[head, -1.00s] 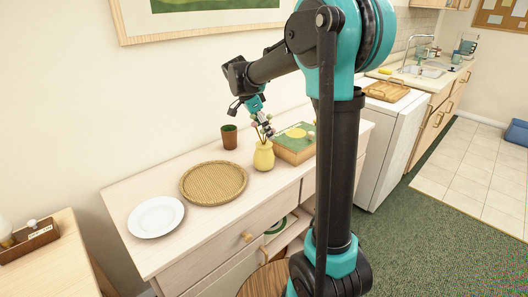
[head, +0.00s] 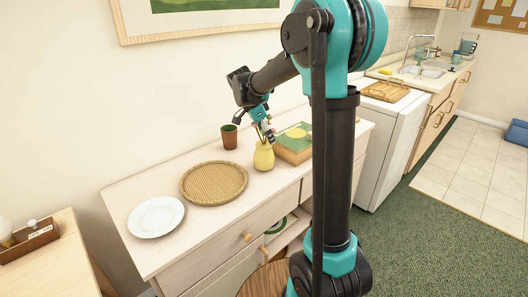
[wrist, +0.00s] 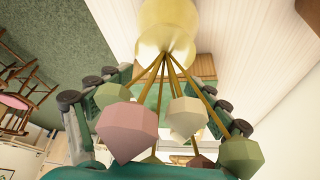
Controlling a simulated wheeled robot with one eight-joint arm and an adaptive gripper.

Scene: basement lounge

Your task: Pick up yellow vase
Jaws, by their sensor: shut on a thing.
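The yellow vase (head: 264,157) stands upright on the pale wooden cabinet, with flowers rising from its mouth. My gripper (head: 268,134) is over it, pointing down among the flowers. In the wrist view the vase (wrist: 167,28) is at the top centre, its stems fanning toward the camera with pink, white and green blooms. The fingers of my gripper (wrist: 160,85) lie on both sides of the stems, shut on the vase's flower bunch. The exact contact is partly hidden by the blooms. I see no gap under the vase.
A brown cup (head: 229,137), a round woven tray (head: 187,183) and a white plate (head: 156,216) are to the left on the cabinet (head: 128,254). The wall is close behind.

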